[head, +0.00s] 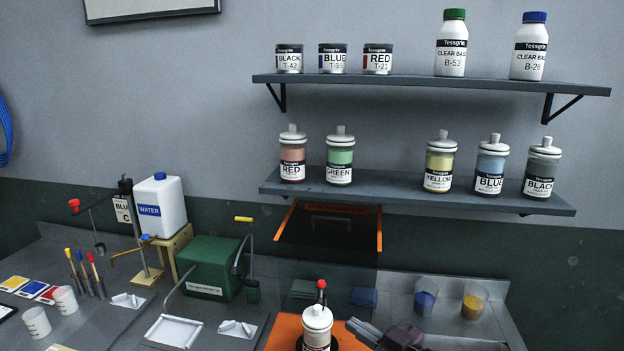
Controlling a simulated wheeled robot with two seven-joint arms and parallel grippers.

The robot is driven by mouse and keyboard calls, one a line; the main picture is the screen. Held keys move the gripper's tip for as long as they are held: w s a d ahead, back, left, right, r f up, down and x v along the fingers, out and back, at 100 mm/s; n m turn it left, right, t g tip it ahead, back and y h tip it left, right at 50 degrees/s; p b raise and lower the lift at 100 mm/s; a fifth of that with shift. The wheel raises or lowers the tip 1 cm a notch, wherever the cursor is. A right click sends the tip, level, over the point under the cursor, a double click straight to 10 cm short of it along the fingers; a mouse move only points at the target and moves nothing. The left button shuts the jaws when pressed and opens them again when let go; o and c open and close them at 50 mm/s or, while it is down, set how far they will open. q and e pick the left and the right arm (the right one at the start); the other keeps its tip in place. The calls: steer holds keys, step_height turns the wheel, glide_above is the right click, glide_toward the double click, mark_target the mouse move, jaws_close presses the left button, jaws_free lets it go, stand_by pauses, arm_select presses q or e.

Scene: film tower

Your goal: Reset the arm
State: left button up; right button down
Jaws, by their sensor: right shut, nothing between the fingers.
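My right gripper (362,331) shows at the bottom edge, right of centre, with its fingertips pointing left. It is shut and empty. Its tips are just right of a white lidded jar (317,318) with a red knob above it, on an orange surface (284,330); I cannot tell whether they touch. The rest of my right arm is mostly cut off by the bottom edge. My left gripper is not in view.
Two wall shelves hold labelled cans and bottles (449,58) above and colour jars (340,160) below. An orange-edged dark panel (327,235) stands behind the white jar. Two cups (474,300) stand at right. A green box (211,268) and water jug (158,210) stand at left.

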steer(key=s+d+f+m+g+h, duration=0.45)
steer(key=s+f+h, duration=0.2)
steer(key=s, duration=0.55)
steer(key=s+d+f+m+g+h, duration=0.3)
steer(key=s+d+f+g+h, duration=0.3)
steer(key=s, duration=0.7)
step_height(320, 180, down, 44)
steer(key=s+b, duration=0.2)
steer(key=b, duration=0.9)
steer(key=s+d+f+b, duration=0.1)
steer(key=s+f+b, duration=0.3)
steer(key=s+f, duration=0.5)
steer(key=s+d+f+g+b, duration=0.1)
steer(key=s+f+b, duration=0.3)
steer(key=s+f, duration=0.6)
step_height(320, 180, down, 5)
steer(key=shift+d+f+n, duration=0.2)
steer(key=shift+d+n, duration=0.15)
steer(key=shift+d, duration=0.35)
steer(key=c, duration=2.1)
jaws_free()
steer(key=shift+c, duration=0.2)
